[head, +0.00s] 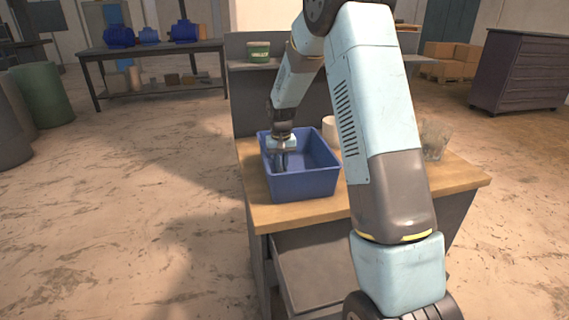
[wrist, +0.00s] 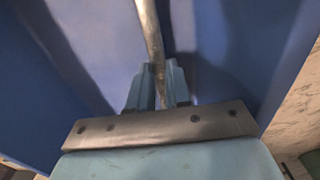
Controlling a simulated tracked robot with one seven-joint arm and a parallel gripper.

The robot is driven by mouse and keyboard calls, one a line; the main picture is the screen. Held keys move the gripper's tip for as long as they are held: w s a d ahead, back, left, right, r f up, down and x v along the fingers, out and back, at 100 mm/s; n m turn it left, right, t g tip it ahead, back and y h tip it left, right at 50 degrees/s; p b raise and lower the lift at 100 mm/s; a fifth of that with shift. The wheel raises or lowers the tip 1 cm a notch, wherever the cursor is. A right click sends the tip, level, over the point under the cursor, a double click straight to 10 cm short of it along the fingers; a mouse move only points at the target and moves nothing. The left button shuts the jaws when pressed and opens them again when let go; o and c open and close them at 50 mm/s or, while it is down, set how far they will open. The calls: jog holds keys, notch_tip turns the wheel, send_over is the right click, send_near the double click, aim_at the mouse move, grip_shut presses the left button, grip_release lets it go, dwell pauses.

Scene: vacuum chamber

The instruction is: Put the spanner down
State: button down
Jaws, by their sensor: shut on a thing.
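The spanner (wrist: 148,28) shows in the wrist view as a long metal shaft between the fingers of my gripper (wrist: 158,86). My gripper is shut on it. The shaft runs up out of the top of the wrist view, so its far end is hidden. In the head view my gripper (head: 280,160) points down inside the blue bin (head: 305,186), near its left side. The bin's walls fill most of the wrist view. I cannot tell whether the spanner touches the bin's floor.
The bin stands on a wooden workbench (head: 300,212). A pale cylinder (head: 330,130) and a clear glass-like container (head: 434,140) stand to its right, partly behind my arm. The bench's front right top is bare.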

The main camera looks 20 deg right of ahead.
jog(key=shift+f, duration=0.2)
jog(key=c, duration=1.1)
grip_release()
jog(key=shift+o, duration=0.2)
jog(key=shift+r, duration=0.1)
